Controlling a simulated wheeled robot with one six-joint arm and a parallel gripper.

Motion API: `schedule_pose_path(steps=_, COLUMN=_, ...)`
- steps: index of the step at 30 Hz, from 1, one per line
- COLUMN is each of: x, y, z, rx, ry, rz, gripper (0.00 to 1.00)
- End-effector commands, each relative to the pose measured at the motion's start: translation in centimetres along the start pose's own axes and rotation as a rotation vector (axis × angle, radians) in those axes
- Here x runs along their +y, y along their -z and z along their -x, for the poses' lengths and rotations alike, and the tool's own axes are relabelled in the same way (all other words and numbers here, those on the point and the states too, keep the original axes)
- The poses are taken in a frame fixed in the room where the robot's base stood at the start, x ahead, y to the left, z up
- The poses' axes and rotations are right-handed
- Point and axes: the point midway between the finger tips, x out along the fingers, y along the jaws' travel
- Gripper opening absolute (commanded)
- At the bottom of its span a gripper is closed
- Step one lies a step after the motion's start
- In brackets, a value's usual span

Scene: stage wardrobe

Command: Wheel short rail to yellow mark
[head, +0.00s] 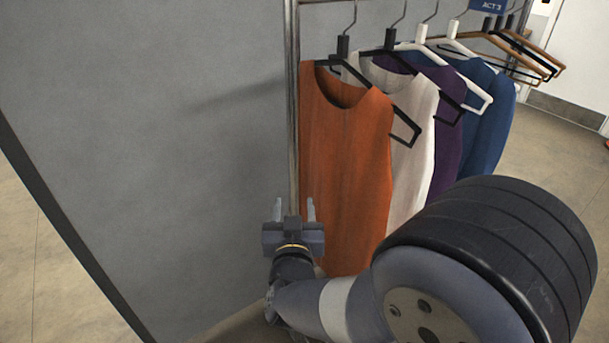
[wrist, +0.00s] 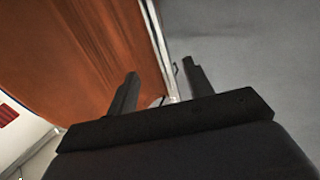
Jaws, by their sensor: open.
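A garment rail with a thin metal upright post (head: 293,120) stands in the head view, running down from the top edge. Several garments hang on it, the nearest an orange one (head: 346,170). My gripper (head: 295,207) is open at the lower part of the post, beside the orange garment. In the wrist view the post (wrist: 159,45) shows between the two open fingers (wrist: 160,70); I cannot tell how deep it sits between them. The fingers are not closed on it. The rail's wheels and base are hidden or out of frame. No yellow mark shows in either view.
A large grey panel (head: 150,130) stands at the left, close to the post. A blue sign (head: 488,5) reading ACT 3 hangs on the rail. Bare floor shows at the far left (head: 35,270) and at the right (head: 555,150), near a pale wall.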

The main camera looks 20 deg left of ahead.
Motion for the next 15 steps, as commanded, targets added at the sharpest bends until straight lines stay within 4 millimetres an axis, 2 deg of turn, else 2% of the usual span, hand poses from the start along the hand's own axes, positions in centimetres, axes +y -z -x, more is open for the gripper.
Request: schedule_pose_path(steps=15, x=0.1, y=0.1, z=-8.8, rx=-0.001, ry=-0.002, rz=0.000, gripper=0.49)
